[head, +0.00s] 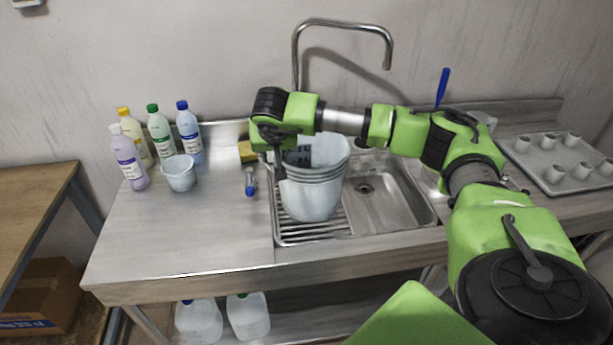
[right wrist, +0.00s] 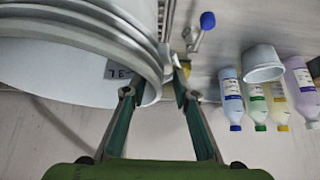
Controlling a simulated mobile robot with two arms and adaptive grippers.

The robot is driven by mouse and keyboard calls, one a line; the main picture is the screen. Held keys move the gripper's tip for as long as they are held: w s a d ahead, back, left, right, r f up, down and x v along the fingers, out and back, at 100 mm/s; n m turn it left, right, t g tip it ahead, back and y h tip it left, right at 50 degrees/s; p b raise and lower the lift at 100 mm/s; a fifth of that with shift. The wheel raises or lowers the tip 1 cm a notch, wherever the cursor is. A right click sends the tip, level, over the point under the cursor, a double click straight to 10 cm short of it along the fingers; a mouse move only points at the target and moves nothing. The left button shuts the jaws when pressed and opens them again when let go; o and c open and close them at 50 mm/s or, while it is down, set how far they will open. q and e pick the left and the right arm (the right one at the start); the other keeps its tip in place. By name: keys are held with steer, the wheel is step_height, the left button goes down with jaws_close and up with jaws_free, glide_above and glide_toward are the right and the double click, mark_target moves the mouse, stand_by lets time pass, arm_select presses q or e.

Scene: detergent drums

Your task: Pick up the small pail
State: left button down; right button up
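White pails (head: 313,192) stand nested on the ribbed drainer of the sink. Which rim belongs to the small pail is hard to tell; a dark printed label shows on the pale wall in the right wrist view (right wrist: 118,68). My right gripper (head: 279,166) points down at the left side of the pails' rims. In the right wrist view its fingers (right wrist: 157,88) are spread, with the edge of the pails between them. The fingertips are partly hidden and no firm contact shows. My left gripper is out of view.
A small white tub (head: 179,173) stands left beside several bottles (head: 160,135). A yellow sponge (head: 247,152) and a blue-ended tool (head: 250,184) lie near the gripper. The tap (head: 341,27) rises behind. A tray (head: 555,181) of cups is at right.

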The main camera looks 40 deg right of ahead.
steer(key=shift+s+f, duration=0.1)
steer(key=shift+f, duration=0.2)
jaws_close()
steer(key=shift+w+d+r+p, duration=0.1)
steer(key=shift+w+r+p, duration=0.1)
steer(key=shift+r, duration=0.15)
steer(key=shift+w+d+r+p, duration=0.1)
steer(key=shift+r+p, duration=0.1)
steer(key=shift+r, duration=0.1)
steer(key=shift+r+p, duration=0.5)
steer(key=shift+r, duration=0.55)
